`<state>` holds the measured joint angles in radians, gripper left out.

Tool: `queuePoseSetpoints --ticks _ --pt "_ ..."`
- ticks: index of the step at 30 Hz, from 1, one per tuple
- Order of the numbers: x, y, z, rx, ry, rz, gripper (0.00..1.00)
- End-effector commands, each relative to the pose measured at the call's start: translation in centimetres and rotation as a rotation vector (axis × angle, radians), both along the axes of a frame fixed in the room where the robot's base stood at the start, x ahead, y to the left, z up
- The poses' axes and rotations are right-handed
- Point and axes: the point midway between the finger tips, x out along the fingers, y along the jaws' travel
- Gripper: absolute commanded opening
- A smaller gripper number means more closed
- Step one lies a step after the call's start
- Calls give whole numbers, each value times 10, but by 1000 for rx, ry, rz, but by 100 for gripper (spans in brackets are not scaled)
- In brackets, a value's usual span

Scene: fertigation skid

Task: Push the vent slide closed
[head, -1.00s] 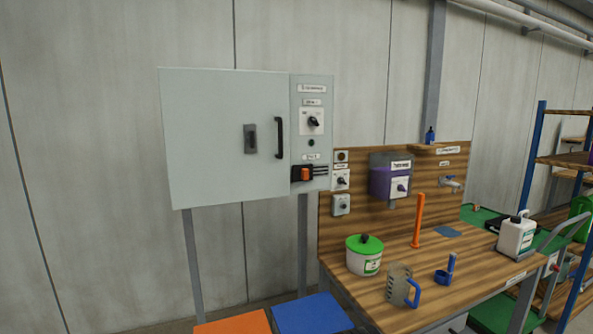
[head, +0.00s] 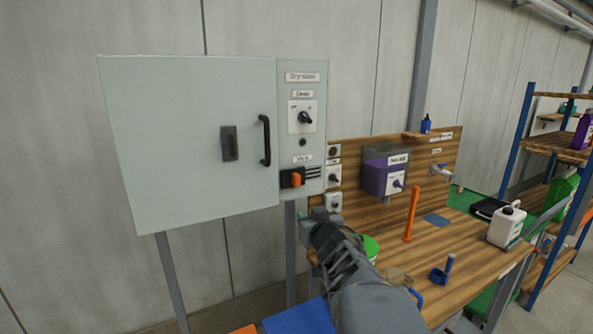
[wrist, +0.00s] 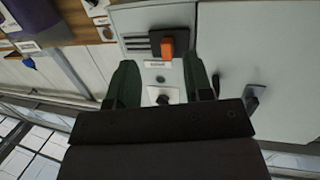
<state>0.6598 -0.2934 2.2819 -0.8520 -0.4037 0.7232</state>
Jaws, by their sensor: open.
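The vent slide (head: 292,180) is a black plate with an orange knob, low on the narrow right panel of the grey cabinet. Dark vent slots (head: 314,173) show uncovered to its right. In the wrist view, turned over, the orange knob (wrist: 168,47) lies beyond the fingers and the slots (wrist: 140,43) are to its left. My gripper (head: 320,218) is below and right of the slide in the head view, apart from it. In the wrist view my gripper (wrist: 160,75) has its two dark green fingers spread, with nothing held between them.
The cabinet door has a black handle (head: 265,140) left of the panel. A rotary switch (head: 304,118) sits above the slide. Right of the cabinet, a wooden workbench (head: 460,255) carries an orange post (head: 411,214), a blue scoop (head: 441,272) and a white jug (head: 506,224).

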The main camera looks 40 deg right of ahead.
Motion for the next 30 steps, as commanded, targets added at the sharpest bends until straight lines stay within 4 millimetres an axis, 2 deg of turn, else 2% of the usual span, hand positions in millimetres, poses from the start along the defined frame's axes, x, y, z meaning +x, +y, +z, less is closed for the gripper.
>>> queuePoseSetpoints --ticks 1,5,9,13,30 --pt "-2 -11 17 -6 -38 27 47" --pt "-6 -22 36 -7 -106 121 47" --pt "-9 -25 44 5 -135 189 47" --pt "-1 -27 46 12 -143 218 47" --pt "99 -39 46 11 -143 220 47"
